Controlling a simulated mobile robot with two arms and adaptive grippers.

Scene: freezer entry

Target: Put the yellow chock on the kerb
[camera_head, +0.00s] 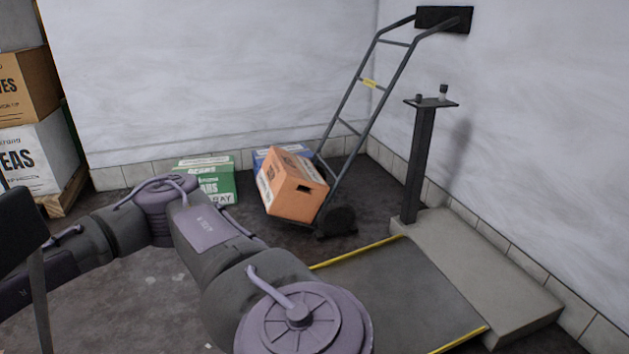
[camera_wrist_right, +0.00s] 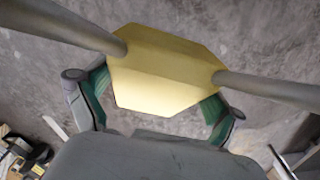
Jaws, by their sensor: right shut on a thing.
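The yellow chock (camera_wrist_right: 165,58) shows in the right wrist view as a flat, many-sided yellow block. My right gripper (camera_wrist_right: 166,75) is shut on it, with grey bars meeting its left and right sides and green-lined finger parts below. Grey floor shows behind the chock; its height above the floor cannot be told. In the head view neither the chock nor the right gripper shows. A low pale concrete step along the right wall, which looks like the kerb (camera_head: 490,270), has a bare top beyond the post. My left gripper is not in view.
A grey plate (camera_head: 400,290) with yellow edges lies beside the kerb. A dark post (camera_head: 421,165) stands at the kerb's far end. A hand truck (camera_head: 345,125) with an orange box (camera_head: 292,188) leans by the back corner. A green box (camera_head: 205,178) stands left of it.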

